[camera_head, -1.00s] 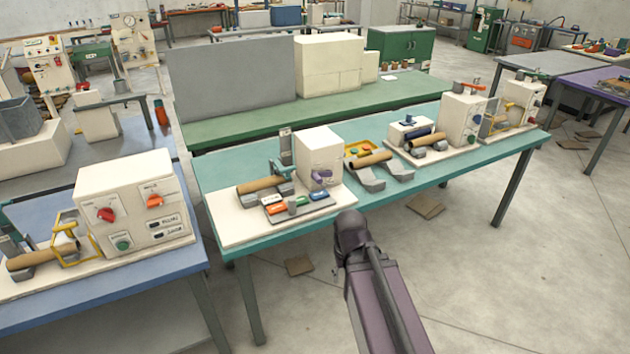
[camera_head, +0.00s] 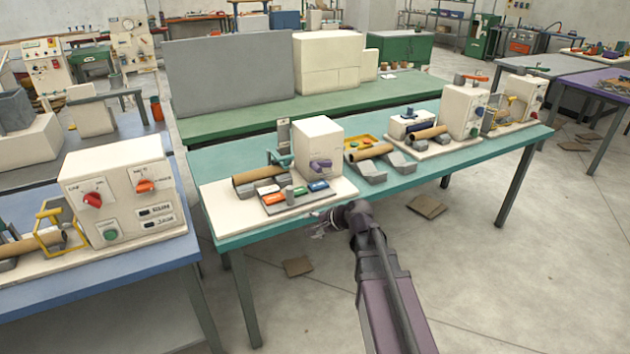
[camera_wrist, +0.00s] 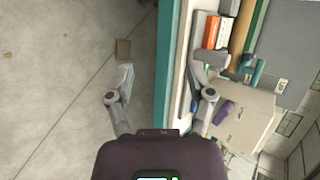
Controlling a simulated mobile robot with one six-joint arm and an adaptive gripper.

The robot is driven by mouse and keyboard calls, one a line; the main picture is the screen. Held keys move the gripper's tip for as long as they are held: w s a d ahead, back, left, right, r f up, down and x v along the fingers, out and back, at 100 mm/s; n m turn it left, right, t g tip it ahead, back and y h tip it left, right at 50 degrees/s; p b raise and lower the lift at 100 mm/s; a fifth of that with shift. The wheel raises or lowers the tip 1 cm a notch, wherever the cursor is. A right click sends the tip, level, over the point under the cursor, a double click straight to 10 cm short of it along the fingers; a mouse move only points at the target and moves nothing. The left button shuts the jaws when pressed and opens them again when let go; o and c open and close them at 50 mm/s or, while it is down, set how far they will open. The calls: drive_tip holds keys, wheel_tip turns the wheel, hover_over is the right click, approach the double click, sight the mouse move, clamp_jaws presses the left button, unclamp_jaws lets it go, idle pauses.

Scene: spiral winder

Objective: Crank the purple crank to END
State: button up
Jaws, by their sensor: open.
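The purple crank (camera_head: 320,165) sticks out from the front of a white box-shaped winder (camera_head: 318,142) on the teal table. In the wrist view the purple crank (camera_wrist: 223,112) shows on the winder's face, just right of my right finger. My gripper (camera_head: 322,222) is open and empty at the table's front edge, in front of and below the crank, apart from it. In the wrist view my gripper (camera_wrist: 160,85) has its fingers spread wide, one over the floor and one over the table edge. An END mark cannot be made out.
A brown roll (camera_head: 258,174) lies on supports left of the winder. A grey panel with orange, green and blue blocks (camera_head: 275,198) sits before it. A yellow tray (camera_head: 362,146) and another roll (camera_head: 370,155) stand to the right.

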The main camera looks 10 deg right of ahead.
drive_tip(key=w+d+m+t+y+b, duration=0.1)
drive_tip(key=w+d+m+t+b, duration=0.3)
drive_tip(key=w+m, duration=0.4)
drive_tip(key=m+t+h+b, duration=0.3)
drive_tip(key=m+t+b, duration=0.25)
drive_tip(key=m, duration=0.65)
approach(319, 171)
drive_tip(key=s, duration=0.2)
drive_tip(key=shift+w+d+f+t+p, duration=0.15)
drive_tip(key=shift+d+f+t+p, duration=0.1)
drive_tip(key=shift+d+p, duration=0.15)
drive_tip(key=x, duration=1.3)
drive_tip(key=shift+w+a, duration=0.3)
drive_tip(key=shift+w, duration=0.05)
